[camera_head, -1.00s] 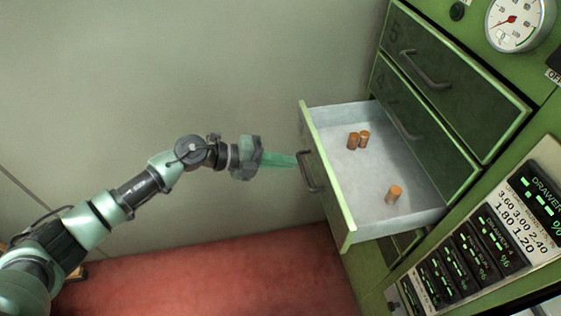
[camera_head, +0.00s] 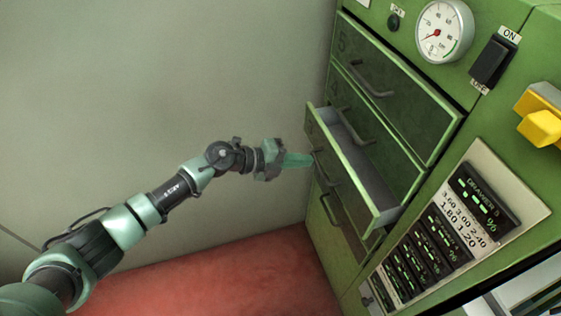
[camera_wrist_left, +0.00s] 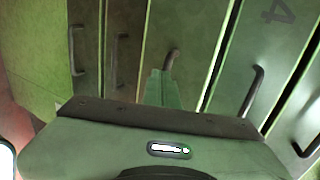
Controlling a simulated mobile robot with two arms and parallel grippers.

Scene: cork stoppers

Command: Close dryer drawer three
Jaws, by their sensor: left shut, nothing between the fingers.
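Drawer three (camera_head: 346,178) of the green dryer stands partly open in the head view, with a narrow strip of its pale inside showing. No corks show in that strip. My left gripper (camera_head: 308,160) is shut and empty, its fingertips at the drawer front beside the dark handle (camera_head: 319,166). In the left wrist view the shut fingers (camera_wrist_left: 163,88) point at the drawer front (camera_wrist_left: 190,25), close to its handle (camera_wrist_left: 172,58); I cannot tell whether they touch. The drawer marked 4 (camera_wrist_left: 262,45) is alongside. My right gripper is not in view.
The drawer marked 5 (camera_head: 385,75) above is shut. A dial gauge (camera_head: 444,30), a black switch (camera_head: 492,60), a yellow part (camera_head: 541,125) and a display panel (camera_head: 455,215) are on the dryer's right side. Open space lies left, by the grey wall (camera_head: 150,90) and above the red floor (camera_head: 220,275).

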